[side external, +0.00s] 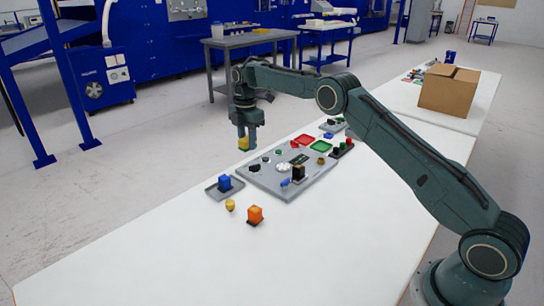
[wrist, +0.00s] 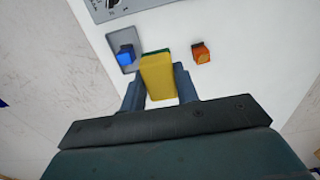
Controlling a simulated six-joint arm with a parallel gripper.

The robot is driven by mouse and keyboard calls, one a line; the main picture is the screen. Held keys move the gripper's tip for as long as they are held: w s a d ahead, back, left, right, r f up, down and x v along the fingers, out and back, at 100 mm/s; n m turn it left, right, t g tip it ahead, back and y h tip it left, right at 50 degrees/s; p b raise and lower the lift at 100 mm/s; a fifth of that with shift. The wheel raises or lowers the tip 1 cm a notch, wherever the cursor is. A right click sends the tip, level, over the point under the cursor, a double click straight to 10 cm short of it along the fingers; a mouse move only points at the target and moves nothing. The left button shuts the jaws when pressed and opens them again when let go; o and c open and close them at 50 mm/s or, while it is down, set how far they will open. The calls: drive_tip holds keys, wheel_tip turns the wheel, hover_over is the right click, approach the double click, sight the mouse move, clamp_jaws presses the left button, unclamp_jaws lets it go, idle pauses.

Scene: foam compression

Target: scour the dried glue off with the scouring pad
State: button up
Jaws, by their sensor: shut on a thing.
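My gripper (side external: 247,138) is shut on the scouring pad (side external: 243,144), a yellow block with a thin green layer. It is held in the air near the left end of the grey panel, clear of the table. In the wrist view the pad (wrist: 158,78) sits between both fingers, with its green edge at the far end. I cannot make out the dried glue for sure in either view. A small yellow-brown piece (side external: 230,205) lies on the white table; I cannot tell what it is.
A blue block (side external: 225,183) stands on a small grey tray (side external: 212,191). An orange block (side external: 255,214) stands nearby. The table's near left is clear.

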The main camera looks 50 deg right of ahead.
drive_tip(key=shift+o, duration=1)
drive_tip(key=shift+d, duration=0.25)
drive_tip(key=shift+c, duration=0.6)
drive_tip(key=s+d+f, duration=0.2)
drive_tip(key=s+d, duration=0.1)
drive_tip(key=d, duration=0.6)
drive_tip(key=s+d+f, duration=0.2)
drive_tip(key=s+d, duration=0.2)
drive_tip(key=d, duration=0.6)
drive_tip(key=shift+s, duration=0.25)
drive_tip(key=shift+f, duration=0.2)
